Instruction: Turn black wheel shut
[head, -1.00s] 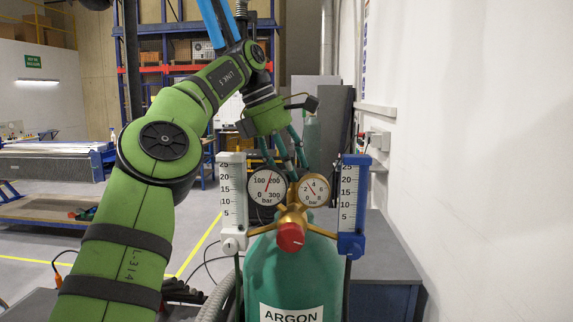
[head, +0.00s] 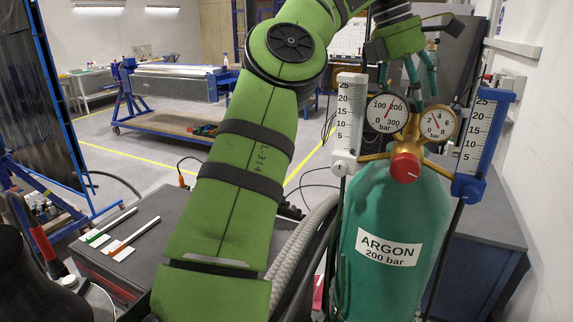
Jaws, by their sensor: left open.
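A green gas cylinder (head: 395,215) labelled ARGON 200 bar stands upright at the right. Its brass regulator carries two round gauges (head: 387,112) and a red knob (head: 405,168) at the front. I cannot make out a black wheel; the regulator and my gripper cover the cylinder's top. My left gripper (head: 410,88) is open, its teal fingers pointing down just above and behind the gauges. Its fingertips are partly hidden there, so I cannot tell whether they touch anything. My right gripper is out of view.
A white-scaled flow tube (head: 348,125) and a blue-framed one (head: 482,145) flank the gauges closely. A wall rises at the right. A grey hose (head: 300,240) runs beside the cylinder.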

